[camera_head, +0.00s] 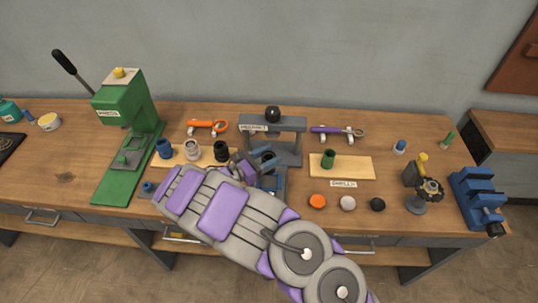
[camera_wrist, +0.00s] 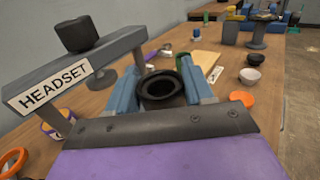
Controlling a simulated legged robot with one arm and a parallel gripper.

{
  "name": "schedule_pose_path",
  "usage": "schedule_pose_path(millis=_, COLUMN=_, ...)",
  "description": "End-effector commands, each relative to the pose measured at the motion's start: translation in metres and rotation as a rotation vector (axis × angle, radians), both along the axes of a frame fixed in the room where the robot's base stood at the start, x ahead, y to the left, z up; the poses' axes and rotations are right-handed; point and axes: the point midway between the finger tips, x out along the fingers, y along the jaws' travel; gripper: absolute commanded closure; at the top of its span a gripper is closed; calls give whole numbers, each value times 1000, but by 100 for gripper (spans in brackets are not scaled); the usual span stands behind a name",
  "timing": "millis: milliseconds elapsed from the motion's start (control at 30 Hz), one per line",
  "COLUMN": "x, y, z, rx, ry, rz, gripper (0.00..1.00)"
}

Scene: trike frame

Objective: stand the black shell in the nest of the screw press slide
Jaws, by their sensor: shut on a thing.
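A black shell (camera_wrist: 162,88), a hollow open-topped cup, is between the blue fingers of my gripper (camera_wrist: 160,82) in the wrist view. My gripper is shut on it, and it looks roughly upright. In the head view it shows as a dark ring (camera_head: 268,157) in front of the grey screw press (camera_head: 286,124), which has a black knob and a HEADSET label. The press frame (camera_wrist: 125,48) is at the left in the wrist view. The slide's nest is largely hidden by my arm and gripper, so I cannot tell whether the shell touches it.
Blue (camera_head: 165,148), silver (camera_head: 192,149) and black (camera_head: 221,151) pieces stand left of my gripper. Orange (camera_head: 317,201), white (camera_head: 348,203) and black (camera_head: 377,204) caps lie in front. A green press (camera_head: 128,130) stands left.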

Motion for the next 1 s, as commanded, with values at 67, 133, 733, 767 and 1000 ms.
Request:
schedule_pose_path(millis=67, x=0, y=0, z=-1, rx=-1, ry=-1, rz=0, gripper=92)
schedule_pose_path(millis=133, x=0, y=-1, z=-6, rx=1, ry=-1, rz=0, gripper=92)
schedule_pose_path(millis=733, x=0, y=-1, z=-54, rx=0, ry=-1, rz=-1, gripper=92)
schedule_pose_path(millis=767, x=0, y=-1, z=-55, rx=0, ry=-1, rz=-1, gripper=92)
schedule_pose_path(millis=1000, x=0, y=-1, z=-56, rx=0, ry=-2, rz=0, gripper=92)
